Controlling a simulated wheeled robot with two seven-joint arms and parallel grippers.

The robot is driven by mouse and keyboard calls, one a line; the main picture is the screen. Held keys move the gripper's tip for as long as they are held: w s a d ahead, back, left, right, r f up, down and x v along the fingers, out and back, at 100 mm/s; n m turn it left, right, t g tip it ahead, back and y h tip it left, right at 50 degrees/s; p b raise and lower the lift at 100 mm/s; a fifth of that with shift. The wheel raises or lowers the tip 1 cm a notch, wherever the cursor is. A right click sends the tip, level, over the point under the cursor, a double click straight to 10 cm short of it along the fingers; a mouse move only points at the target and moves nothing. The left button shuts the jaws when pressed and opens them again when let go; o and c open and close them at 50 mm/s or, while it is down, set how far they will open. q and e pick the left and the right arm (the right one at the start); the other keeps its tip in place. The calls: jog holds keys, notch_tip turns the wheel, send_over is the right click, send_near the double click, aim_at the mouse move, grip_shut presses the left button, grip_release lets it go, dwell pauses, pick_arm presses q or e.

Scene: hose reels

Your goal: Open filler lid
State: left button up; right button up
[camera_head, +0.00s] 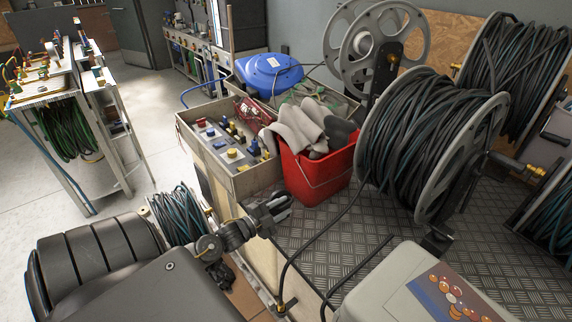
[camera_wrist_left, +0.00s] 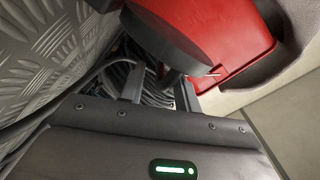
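My left gripper (camera_head: 276,206) is beside the red bucket (camera_head: 318,172), over the edge of the tread-plate deck. In the left wrist view its two fingers (camera_wrist_left: 158,88) stand apart, with coiled hose visible through the gap. A dark round disc (camera_wrist_left: 160,36) lies just beyond the fingertips, in front of a red surface (camera_wrist_left: 230,40); it looks like a cap, but I cannot be sure it is the filler lid or whether the fingers touch it. No filler lid is clearly recognisable in the head view. My right gripper is not in view.
Large hose reels (camera_head: 430,140) stand on the deck at right. A grey control panel (camera_head: 425,290) is in the front. A hose rack (camera_head: 75,130) is at left; open floor (camera_head: 160,165) lies between.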

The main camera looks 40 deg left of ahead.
pick_arm(q)
jog(key=s+a+b, duration=0.1)
jog(key=s, duration=0.8)
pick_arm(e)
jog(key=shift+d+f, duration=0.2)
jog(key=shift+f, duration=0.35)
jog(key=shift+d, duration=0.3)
pick_arm(q)
jog(key=shift+w+a+f, duration=0.1)
